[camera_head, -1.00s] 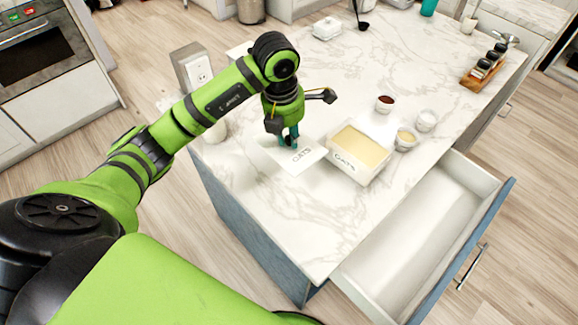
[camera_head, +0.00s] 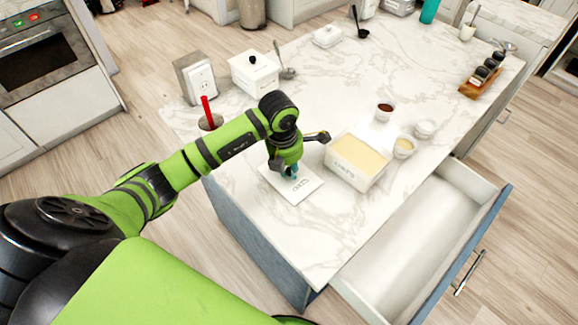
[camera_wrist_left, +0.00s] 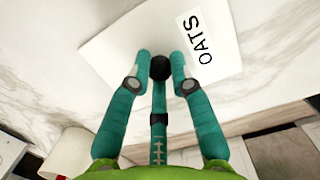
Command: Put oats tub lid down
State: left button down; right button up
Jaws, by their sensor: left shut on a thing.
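The oats tub lid (camera_head: 305,188) is a flat white square marked OATS, left of the tub in the head view. In the left wrist view the lid (camera_wrist_left: 120,45) lies under the fingers, with its black knob (camera_wrist_left: 160,67) between them. My left gripper (camera_head: 289,173) is shut on the lid by this knob; the gripper also shows in the left wrist view (camera_wrist_left: 161,60). The lid is level, at or just above the counter; I cannot tell whether it touches. The open oats tub (camera_head: 344,176) shows its beige contents. My right gripper is out of view.
The marble counter (camera_head: 265,228) is bare in front of the lid. Small bowls (camera_head: 403,148) stand behind the tub. A drawer (camera_head: 410,250) is open at the right front.

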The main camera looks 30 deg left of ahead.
aim_at(285, 178)
pick_arm(q)
jog(key=c, duration=1.1)
grip_release()
jog(key=shift+f, duration=0.1)
jog(key=shift+r, duration=0.5)
jog(key=r, duration=0.3)
jog(key=s+r+b, duration=0.1)
jog(key=r, duration=0.3)
jog(key=r+b, duration=0.1)
jog(key=r, duration=0.3)
jog(key=shift+s+a+r, duration=0.15)
jog(key=shift+s+a, duration=0.05)
jog(key=shift+a, duration=0.05)
